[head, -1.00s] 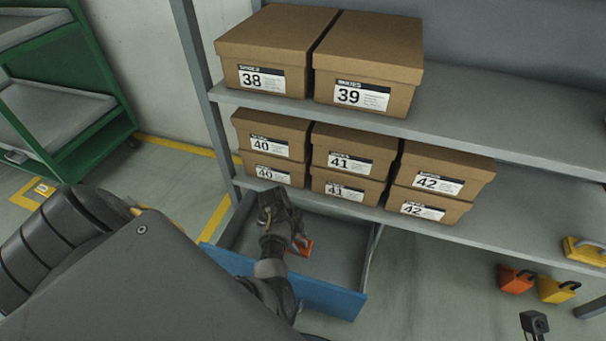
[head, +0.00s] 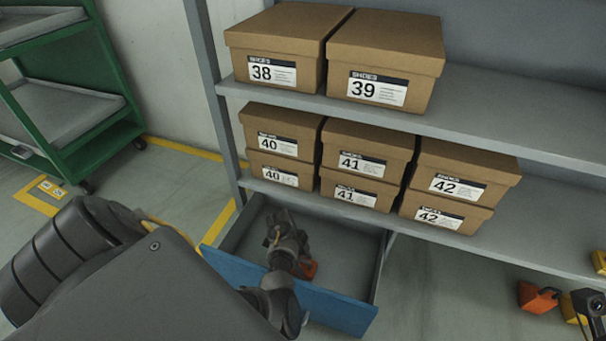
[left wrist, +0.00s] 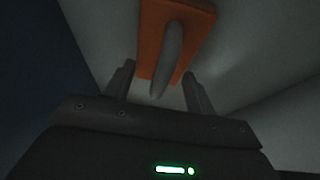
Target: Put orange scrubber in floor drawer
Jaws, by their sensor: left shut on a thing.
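My left gripper (head: 300,258) is down inside the open floor drawer (head: 338,308), which has a blue front and a grey inside. It is shut on the orange scrubber (head: 308,270), which shows partly behind the gripper. In the left wrist view the orange scrubber (left wrist: 160,22) is a flat orange block with a grey handle, and the handle lies between the two fingers. I cannot tell whether the scrubber touches the drawer floor. A dark piece that looks like part of my right arm shows at the lower right; its fingers are not visible.
Brown shoe boxes (head: 360,165) stand on the shelf (head: 480,118) above and behind the drawer. Another orange block (head: 537,298) and yellow ones (head: 572,309) are at the lower right. A green cart (head: 70,115) stands at the left. The drawer's right part is empty.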

